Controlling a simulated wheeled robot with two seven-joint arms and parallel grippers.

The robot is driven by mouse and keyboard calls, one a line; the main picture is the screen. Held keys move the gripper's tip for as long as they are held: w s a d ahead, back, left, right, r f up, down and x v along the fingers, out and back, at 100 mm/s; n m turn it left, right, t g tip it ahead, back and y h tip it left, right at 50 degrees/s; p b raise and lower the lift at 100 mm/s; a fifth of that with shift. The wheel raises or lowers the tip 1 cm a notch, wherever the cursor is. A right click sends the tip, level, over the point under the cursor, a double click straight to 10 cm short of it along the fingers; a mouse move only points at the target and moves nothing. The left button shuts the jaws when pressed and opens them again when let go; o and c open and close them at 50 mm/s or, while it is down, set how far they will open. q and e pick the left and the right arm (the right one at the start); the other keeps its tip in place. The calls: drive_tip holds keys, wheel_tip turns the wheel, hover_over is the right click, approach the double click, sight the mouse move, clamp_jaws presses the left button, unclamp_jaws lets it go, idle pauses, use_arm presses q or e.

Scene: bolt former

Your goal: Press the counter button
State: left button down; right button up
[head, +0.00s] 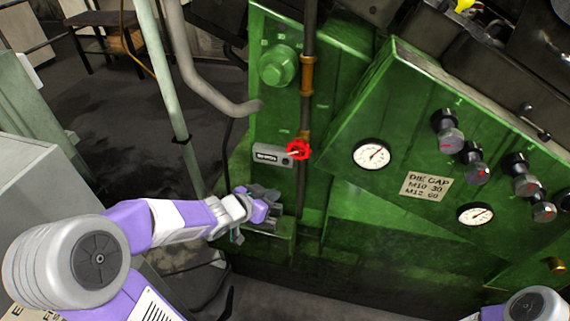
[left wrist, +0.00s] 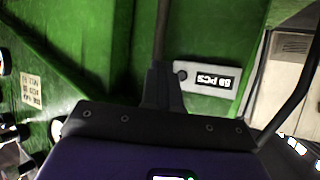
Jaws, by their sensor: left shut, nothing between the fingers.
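The counter (head: 270,154) is a small grey box on the green machine, with a dark display and a round dark button (head: 286,160) at its right end. In the left wrist view the counter (left wrist: 220,90) appears upside down; its display seems to read "60 PCS", and its button (left wrist: 181,75) shows clear of the fingers. My left gripper (head: 272,194) is below the counter in the head view, apart from it. In the left wrist view the fingers (left wrist: 160,85) are shut and empty, close beside the button in the picture. My right gripper is out of view.
A red valve handle (head: 299,149) sits right beside the button, in front of a vertical brown pipe (head: 307,105). Gauges (head: 371,154) and several knobs (head: 472,163) are on the sloped panel to the right. A pale pipe (head: 170,90) stands left of the machine.

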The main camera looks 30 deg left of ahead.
use_arm(q)
drive_tip(key=p, duration=0.2)
approach(285, 162)
drive_tip(key=w+d+f, duration=0.2)
drive_tip(key=w+f, duration=0.2)
drive_tip(key=f, duration=0.1)
drive_tip(key=shift+d, duration=0.15)
drive_tip(key=shift+w+r, duration=0.1)
drive_tip(key=shift+w, duration=0.05)
idle(1.7)
drive_tip(key=shift+w, duration=0.3)
drive_tip(key=shift+w+p, duration=0.4)
drive_tip(key=shift+w, duration=0.05)
idle(0.6)
drive_tip(key=shift+s, duration=0.85)
